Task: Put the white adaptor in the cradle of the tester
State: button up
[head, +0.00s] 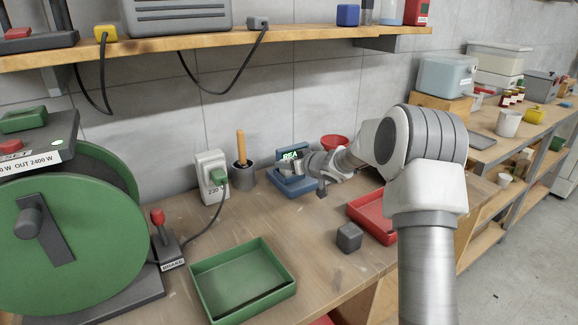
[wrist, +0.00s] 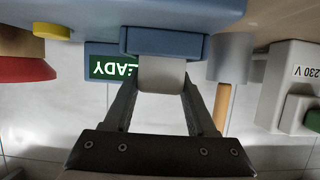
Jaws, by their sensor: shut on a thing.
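The blue tester (head: 294,188) stands on the bench against the wall, its lit green display partly covered by my gripper (head: 299,172). In the wrist view, which is upside down, the display reads READY with its start covered. My gripper (wrist: 160,92) is shut on the white adaptor (wrist: 162,75), one finger on each side. The adaptor's far end meets the blue cradle block (wrist: 165,41) of the tester. How deep it sits in the cradle is hidden. In the head view my gripper and wrist hide most of the adaptor.
A green tray (head: 243,280), dark cube (head: 349,237) and red tray (head: 371,217) lie in front.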

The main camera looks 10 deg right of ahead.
jog(key=o, duration=1.4)
jog(key=shift+f, duration=0.1)
